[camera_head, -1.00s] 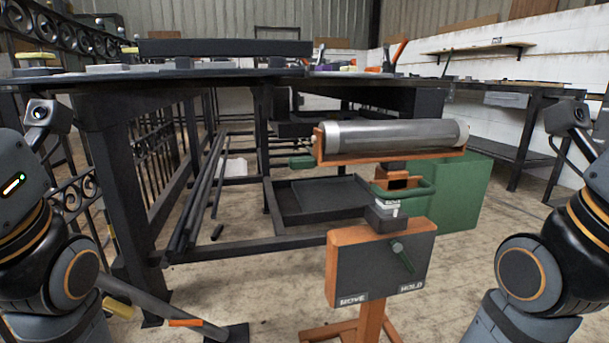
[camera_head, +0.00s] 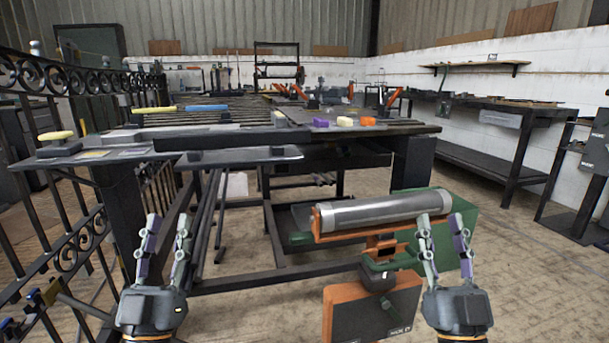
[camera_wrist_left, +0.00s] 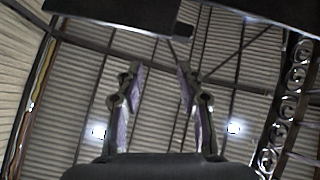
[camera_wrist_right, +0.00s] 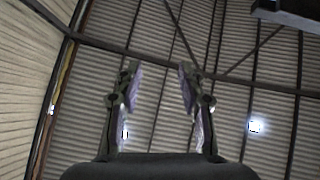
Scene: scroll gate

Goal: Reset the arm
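My left gripper (camera_head: 167,240) points upward at the lower left of the head view, open and empty. Its spread fingers also show in the left wrist view (camera_wrist_left: 158,85), with the roof behind them. My right gripper (camera_head: 443,236) points upward at the lower right, open and empty, in front of the right end of the metal cylinder. Its fingers are spread in the right wrist view (camera_wrist_right: 158,85). The metal cylinder (camera_head: 375,211) lies in an orange cradle (camera_head: 325,229) on a stand. The stand's dark panel (camera_head: 372,312) is partly cut off at the bottom.
A dark workbench (camera_head: 220,142) with several small coloured items spans the middle. A scrollwork iron gate (camera_head: 50,78) stands at the left. A green box (camera_head: 462,215) is behind the cylinder. A shelf bench (camera_head: 490,125) runs along the right wall. Open floor lies at the right.

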